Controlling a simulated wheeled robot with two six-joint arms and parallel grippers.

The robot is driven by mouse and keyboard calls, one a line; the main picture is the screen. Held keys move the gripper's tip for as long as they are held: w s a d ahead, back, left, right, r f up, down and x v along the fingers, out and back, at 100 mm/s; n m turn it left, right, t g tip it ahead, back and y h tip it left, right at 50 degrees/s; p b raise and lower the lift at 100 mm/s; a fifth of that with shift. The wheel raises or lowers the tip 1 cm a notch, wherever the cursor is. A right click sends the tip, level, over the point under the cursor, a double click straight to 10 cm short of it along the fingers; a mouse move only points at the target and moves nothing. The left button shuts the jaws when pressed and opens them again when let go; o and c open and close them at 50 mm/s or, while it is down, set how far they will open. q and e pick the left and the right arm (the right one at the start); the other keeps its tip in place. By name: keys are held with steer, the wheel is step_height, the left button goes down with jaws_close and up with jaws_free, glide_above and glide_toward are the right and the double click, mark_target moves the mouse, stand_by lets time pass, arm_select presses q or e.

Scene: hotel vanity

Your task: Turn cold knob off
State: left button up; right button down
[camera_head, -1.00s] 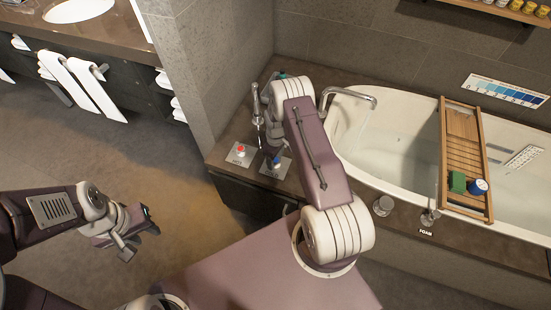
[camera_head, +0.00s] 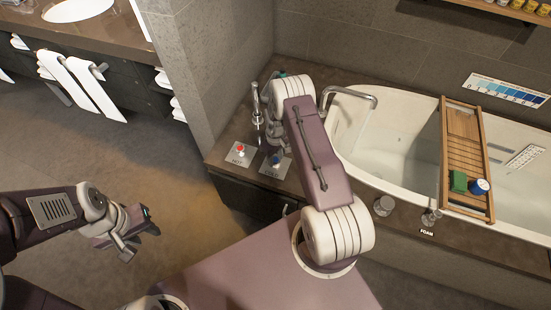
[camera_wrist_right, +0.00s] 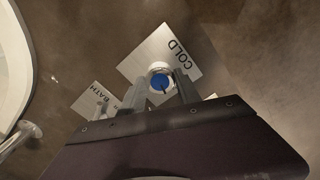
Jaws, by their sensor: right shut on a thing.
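The cold knob has a blue cap (camera_wrist_right: 160,82) with a dark pointer line and stands on a pale plate marked COLD (camera_wrist_right: 150,48). In the head view the blue knob (camera_head: 276,160) shows on its plate at the tub's left corner. My right gripper (camera_wrist_right: 160,89) is shut on the knob, with one finger on each side of it in the right wrist view. My right arm hides part of that gripper in the head view. My left gripper (camera_head: 138,236) is open and empty over the floor, away from the tub.
A hot plate with a red knob (camera_head: 240,149) is just left of the cold plate. A curved spout (camera_head: 350,92) and an upright metal fixture (camera_head: 256,108) stand nearby. A wooden tray (camera_head: 463,150) spans the bathtub. A plate marked BATH (camera_wrist_right: 94,99) lies beside the cold plate.

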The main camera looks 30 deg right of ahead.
mark_target(276, 159)
steer(key=m, duration=0.3)
steer(key=shift+m+b, duration=0.35)
steer(key=shift+m, duration=0.05)
steer(key=m, duration=0.3)
steer(key=shift+m, duration=0.3)
steer(key=m, duration=0.3)
steer(key=shift+m+b, duration=0.3)
steer(key=shift+b, duration=0.1)
steer(key=shift+w+m, duration=0.1)
steer(key=shift+m, duration=1.7)
steer(key=c, duration=0.9)
jaws_free()
steer(key=shift+o, duration=0.2)
step_height(276, 159, up, 9)
steer(key=shift+p, duration=0.35)
